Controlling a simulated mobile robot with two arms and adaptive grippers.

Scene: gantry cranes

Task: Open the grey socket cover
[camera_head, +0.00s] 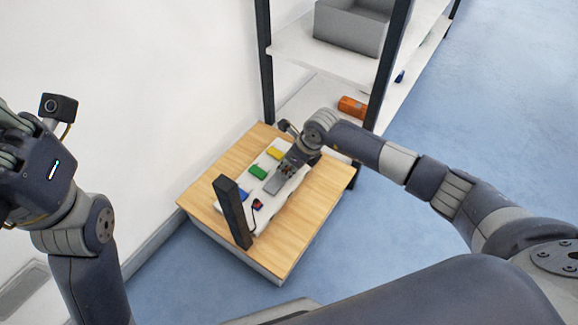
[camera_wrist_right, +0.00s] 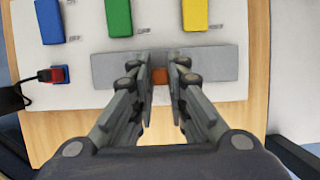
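The grey socket cover (camera_wrist_right: 108,68) is a flat, wide plate on the white panel (camera_wrist_right: 85,98). It also shows beside my right gripper in the head view (camera_head: 272,187). My right gripper (camera_wrist_right: 159,66) is over the middle of the cover, its fingers apart with a gap between them. A small orange patch (camera_wrist_right: 160,76) shows in that gap; I cannot tell whether the fingers touch it or the cover. In the head view my right gripper (camera_head: 286,169) is low over the panel. My left gripper (camera_head: 10,160) is at the left edge, partly cut off.
Blue (camera_wrist_right: 50,20), green (camera_wrist_right: 118,18) and yellow (camera_wrist_right: 195,15) blocks line the panel. A red plug (camera_wrist_right: 57,75) with a black cable sits beside the cover. A dark post (camera_head: 232,212) rises from the wooden table (camera_head: 310,215). A shelf (camera_head: 330,58) stands behind.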

